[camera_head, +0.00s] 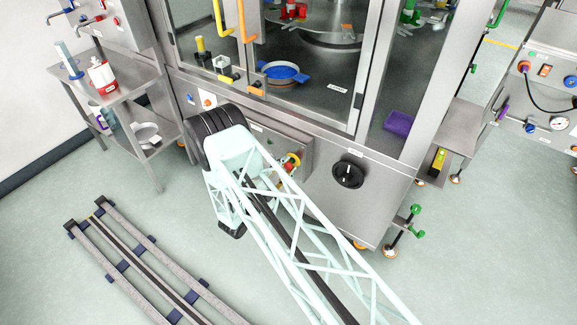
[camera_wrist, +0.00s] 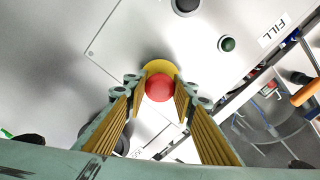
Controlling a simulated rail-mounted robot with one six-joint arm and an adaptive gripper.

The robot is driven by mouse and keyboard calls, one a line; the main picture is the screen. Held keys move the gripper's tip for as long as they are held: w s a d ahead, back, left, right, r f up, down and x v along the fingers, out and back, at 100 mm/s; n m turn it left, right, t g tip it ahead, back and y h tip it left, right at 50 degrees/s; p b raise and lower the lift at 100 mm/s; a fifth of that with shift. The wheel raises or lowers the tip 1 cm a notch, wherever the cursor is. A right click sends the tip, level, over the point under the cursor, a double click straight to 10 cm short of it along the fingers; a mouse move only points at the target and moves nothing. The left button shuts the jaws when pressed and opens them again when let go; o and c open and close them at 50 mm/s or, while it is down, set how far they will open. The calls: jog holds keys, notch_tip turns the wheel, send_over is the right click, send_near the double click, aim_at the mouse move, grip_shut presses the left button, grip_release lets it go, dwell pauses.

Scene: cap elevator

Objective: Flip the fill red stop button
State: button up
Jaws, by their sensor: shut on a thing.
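The red stop button (camera_wrist: 159,88) sits on a yellow round base (camera_wrist: 160,67) on a grey metal panel in the wrist view. My gripper (camera_wrist: 160,92) has its two yellow-padded fingers on either side of the red button, shut on it. A FILL label (camera_wrist: 274,29) shows on the panel at the upper right. In the head view, small red and yellow parts (camera_head: 292,160) show beside my arm on the front of the machine; my arm hides much of that area.
A green button (camera_wrist: 227,44) and a black knob (camera_wrist: 187,4) are on the same panel. In the head view, a large black dial (camera_head: 348,174) is to the right of my arm. A steel cart (camera_head: 121,92) stands at the left, and floor rails (camera_head: 150,262) lie at the lower left.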

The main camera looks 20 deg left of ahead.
jog(key=shift+s+f, duration=0.1)
jog(key=o, duration=1.2)
jog(key=shift+s, duration=0.1)
jog(key=shift+s+a, duration=0.1)
jog(key=v, duration=1.1)
jog(key=shift+s, duration=0.35)
jog(key=shift+a, duration=0.1)
